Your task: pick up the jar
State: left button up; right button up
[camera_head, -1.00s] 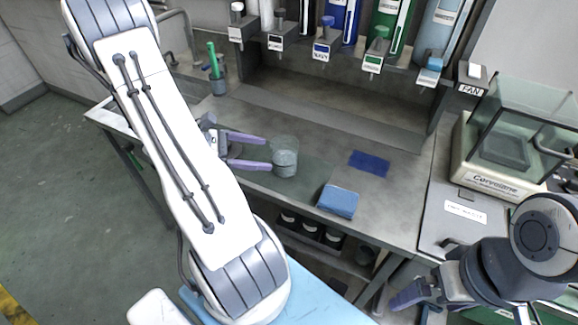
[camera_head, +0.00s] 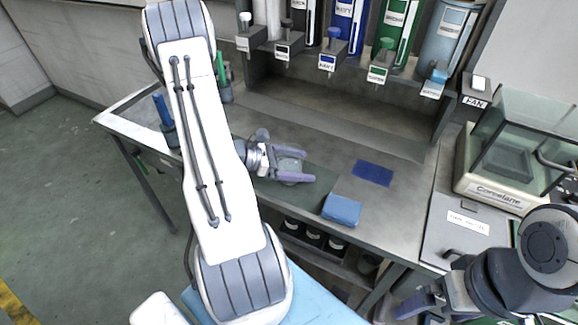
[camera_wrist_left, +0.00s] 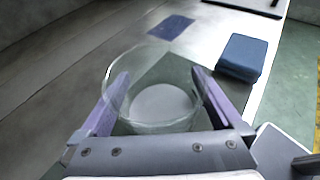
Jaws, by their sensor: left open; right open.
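The jar (camera_wrist_left: 160,104) is a clear glass cylinder with a pale grey bottom or filling, standing upright on the workbench. In the wrist view it sits between the two purple fingers of my left gripper (camera_wrist_left: 163,105), one finger on each side. In the head view the jar (camera_head: 289,164) is partly hidden by my left gripper (camera_head: 308,166), whose fingers are open around it. I cannot tell whether either finger touches the glass. My right gripper (camera_head: 412,308) is open and empty at the lower right, away from the jar.
A blue sponge-like block (camera_head: 341,209) and a dark blue cloth (camera_head: 372,173) lie right of the jar. A glass-cased balance (camera_head: 497,190) stands at the right. Labelled dispensers (camera_head: 345,30) line the back.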

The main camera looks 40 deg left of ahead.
pick_arm(q)
jog(key=c, duration=1.5)
grip_shut()
jog(key=shift+r, duration=0.15)
